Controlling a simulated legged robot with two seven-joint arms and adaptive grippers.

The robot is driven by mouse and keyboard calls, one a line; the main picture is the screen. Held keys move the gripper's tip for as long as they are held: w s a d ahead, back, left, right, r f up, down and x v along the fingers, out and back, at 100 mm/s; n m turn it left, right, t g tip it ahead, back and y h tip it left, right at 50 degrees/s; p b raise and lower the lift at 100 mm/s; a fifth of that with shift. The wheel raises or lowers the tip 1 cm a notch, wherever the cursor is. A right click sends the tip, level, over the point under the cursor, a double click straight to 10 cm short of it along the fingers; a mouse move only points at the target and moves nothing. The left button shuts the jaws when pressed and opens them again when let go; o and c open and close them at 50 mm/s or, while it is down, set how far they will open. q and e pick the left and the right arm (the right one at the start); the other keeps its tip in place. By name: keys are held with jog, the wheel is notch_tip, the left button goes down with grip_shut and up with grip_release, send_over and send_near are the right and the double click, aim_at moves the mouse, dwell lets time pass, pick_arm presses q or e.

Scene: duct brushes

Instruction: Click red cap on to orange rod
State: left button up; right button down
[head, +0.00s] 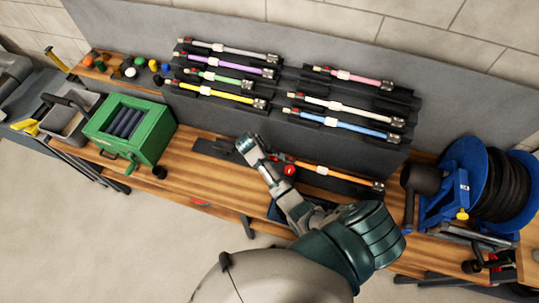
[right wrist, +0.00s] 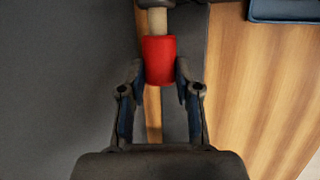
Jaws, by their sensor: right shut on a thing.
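The red cap (head: 290,170) is at the left end of the orange rod (head: 312,168), which lies on a dark holder on the wooden bench. In the right wrist view the red cap (right wrist: 159,61) sits between the fingertips of my right gripper (right wrist: 159,72), which is shut on it. A pale rod end (right wrist: 157,21) lines up with the far end of the cap and meets it in this view; how deep it sits I cannot tell. In the head view my right gripper (head: 281,164) is small and partly hidden. My left gripper is not in view.
Several other coloured rods lie on dark racks, the blue one (head: 345,124) nearest. A green box (head: 148,148) stands at the left and a blue reel (head: 465,180) at the right. Loose coloured caps lie at the far left. A dark backboard (head: 440,100) rises behind the bench.

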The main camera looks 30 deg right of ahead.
jog(key=shift+s+d, duration=0.4)
jog(key=shift+d, duration=0.1)
jog(key=shift+s+d, duration=0.3)
jog(key=shift+s, duration=0.15)
jog(key=c, duration=0.7)
grip_release()
jog(key=v, duration=1.2)
jog(key=shift+w+a, duration=0.1)
jog(key=shift+w, duration=0.05)
